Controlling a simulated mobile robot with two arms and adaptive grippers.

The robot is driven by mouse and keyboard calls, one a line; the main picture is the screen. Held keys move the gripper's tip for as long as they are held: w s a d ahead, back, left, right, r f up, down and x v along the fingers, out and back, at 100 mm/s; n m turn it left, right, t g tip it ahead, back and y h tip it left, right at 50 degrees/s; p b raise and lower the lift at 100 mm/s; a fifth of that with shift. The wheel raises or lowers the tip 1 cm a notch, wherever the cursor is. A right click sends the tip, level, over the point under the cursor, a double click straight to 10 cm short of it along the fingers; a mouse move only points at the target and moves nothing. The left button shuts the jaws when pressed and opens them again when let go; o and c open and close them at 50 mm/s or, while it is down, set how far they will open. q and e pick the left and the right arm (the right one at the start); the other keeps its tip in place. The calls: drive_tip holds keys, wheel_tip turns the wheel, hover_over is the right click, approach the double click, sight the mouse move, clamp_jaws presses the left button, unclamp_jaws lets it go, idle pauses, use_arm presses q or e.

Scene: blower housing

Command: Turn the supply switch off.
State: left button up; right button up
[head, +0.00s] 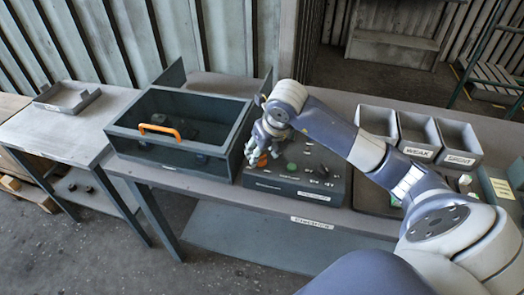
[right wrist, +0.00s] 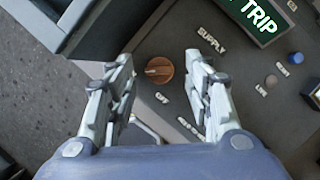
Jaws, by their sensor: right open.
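The supply switch is a round orange knob (right wrist: 159,70) on the dark control panel (right wrist: 150,42). A light mark on it points left in the right wrist view, and the word OFF is printed below it. In the head view the knob (head: 262,161) shows partly under my right gripper (head: 258,150). My right gripper (right wrist: 159,62) is open, pointing down at the panel, with a fingertip on each side of the knob in the picture. I cannot tell whether the fingers touch it. My left gripper is not in view.
A lit green TRIP display (right wrist: 258,17), a blue button (right wrist: 296,58) and a grey button (right wrist: 271,80) are on the panel. A dark open box (head: 130,150) with an orange handle (head: 160,131) stands left. Labelled bins (head: 415,153) are right.

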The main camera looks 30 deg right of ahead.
drive_tip(key=shift+x, duration=0.85)
drive_tip(key=c, duration=1)
drive_tip(key=shift+c, duration=0.2)
